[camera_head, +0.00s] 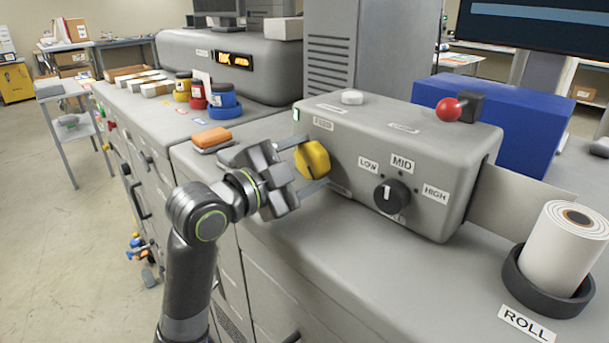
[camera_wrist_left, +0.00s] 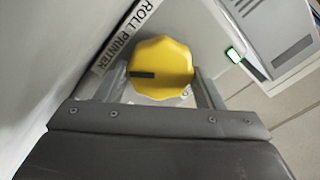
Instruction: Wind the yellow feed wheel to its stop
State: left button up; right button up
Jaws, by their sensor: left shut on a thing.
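Part of the wheel's rim is hidden by the fingers. My right gripper is not in view.
A white roll (camera_head: 565,250) stands in a black holder at the right. An orange block (camera_head: 211,137) and coloured pots (camera_head: 224,101) lie left. The counter front is clear.

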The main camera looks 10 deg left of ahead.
pick_arm(q)
jog(key=shift+f+m+b, duration=0.2)
jog(key=shift+m+b, duration=0.6)
jog(key=shift+m, duration=0.7)
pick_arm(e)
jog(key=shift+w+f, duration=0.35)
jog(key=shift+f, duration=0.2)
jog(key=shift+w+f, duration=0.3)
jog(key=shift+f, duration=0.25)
pick_arm(q)
jog(key=shift+r, duration=0.1)
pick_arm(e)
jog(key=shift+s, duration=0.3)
pick_arm(q)
jog(key=o, duration=0.9)
jog(key=shift+o, duration=0.2)
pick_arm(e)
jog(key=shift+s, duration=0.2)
